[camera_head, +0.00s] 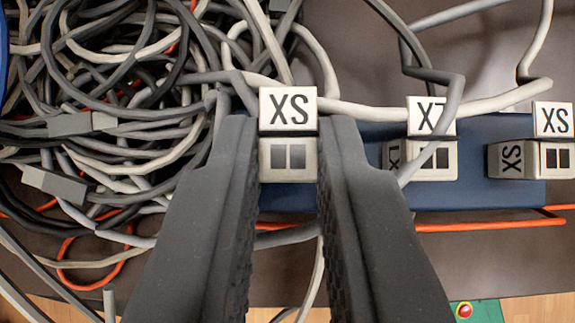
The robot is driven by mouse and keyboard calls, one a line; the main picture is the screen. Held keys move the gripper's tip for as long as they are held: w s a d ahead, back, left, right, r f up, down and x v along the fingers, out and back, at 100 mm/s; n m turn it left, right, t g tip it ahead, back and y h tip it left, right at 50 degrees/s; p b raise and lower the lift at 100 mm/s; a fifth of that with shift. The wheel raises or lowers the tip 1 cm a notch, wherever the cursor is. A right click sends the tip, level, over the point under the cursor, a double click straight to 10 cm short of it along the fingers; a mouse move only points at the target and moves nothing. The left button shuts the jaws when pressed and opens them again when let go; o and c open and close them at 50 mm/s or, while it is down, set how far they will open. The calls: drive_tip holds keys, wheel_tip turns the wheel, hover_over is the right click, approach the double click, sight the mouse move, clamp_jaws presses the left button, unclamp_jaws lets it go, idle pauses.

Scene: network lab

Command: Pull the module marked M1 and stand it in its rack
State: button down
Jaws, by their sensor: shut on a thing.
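My gripper (289,135) is shut on a pale module marked XS (289,108), with one dark finger on each side of it. The module's front face shows two dark square ports, and a grey cable runs from its top. It lies over the left part of a blue rack or bar (360,190); I cannot tell whether it is seated in it or lifted. No label reading M1 is visible. The rack also shows under the fingers, which hide part of it.
A module with a label partly covered by a grey cable (440,125) stands to the right on the blue bar. Another module marked XS (553,118) is at the right edge. Tangled cables (120,100) fill the left. An orange cable (490,225) crosses below the bar.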

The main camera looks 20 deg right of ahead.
drive_tip(key=shift+f, duration=0.35)
drive_tip(key=c, duration=1.3)
unclamp_jaws()
drive_tip(key=p+v, duration=0.2)
drive_tip(key=v, duration=1.1)
drive_tip(key=shift+s+a+r+p, duration=0.15)
drive_tip(key=shift+s+r+p, duration=0.1)
drive_tip(key=shift+p, duration=0.1)
